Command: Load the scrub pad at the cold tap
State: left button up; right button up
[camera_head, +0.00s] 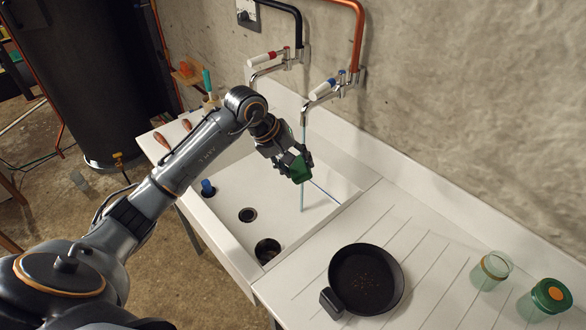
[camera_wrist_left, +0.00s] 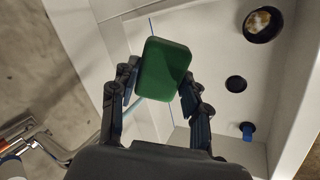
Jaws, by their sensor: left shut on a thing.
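The green scrub pad (camera_head: 299,169) is held in my left gripper (camera_head: 290,160) above the white sink (camera_head: 226,232). In the left wrist view the pad (camera_wrist_left: 163,68) sits between the two fingers of the gripper (camera_wrist_left: 160,88), which are shut on it. The cold tap (camera_head: 328,89), with a blue-marked lever, is on the wall just above. A thin bluish stream (camera_head: 303,200) runs down from its spout into the sink. The pad overlaps the stream's line in the head view; I cannot tell whether they touch. My right gripper is not in view.
A red-marked tap (camera_head: 268,57) is left of the cold tap. A dark skillet (camera_head: 366,279) with brown bits, an open jar (camera_head: 491,270) and a green-lidded jar (camera_head: 547,298) stand on the drainboard.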

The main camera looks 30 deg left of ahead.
pick_arm(q)
jog(key=shift+w+a+f, duration=0.15)
jog(key=shift+w+a, duration=0.15)
jog(key=shift+w, duration=0.5)
jog(key=w+a+f+b, duration=0.1)
jog(key=w+b, duration=0.2)
jog(key=w, duration=0.3)
jog(key=shift+w+a+f, duration=0.15)
jog(key=shift+a+f, duration=0.05)
jog(key=shift+a, duration=0.2)
jog(key=shift+s+d+b, duration=0.2)
jog(key=shift+s+d, duration=0.15)
jog(key=shift+s, duration=0.95)
jog(key=shift+s+d+b, duration=0.25)
jog(key=shift+s+d, duration=0.15)
jog(key=shift+s, duration=0.85)
jog(key=shift+s+d+b, duration=0.2)
jog(key=shift+s+d, duration=0.15)
jog(key=shift+s, duration=0.95)
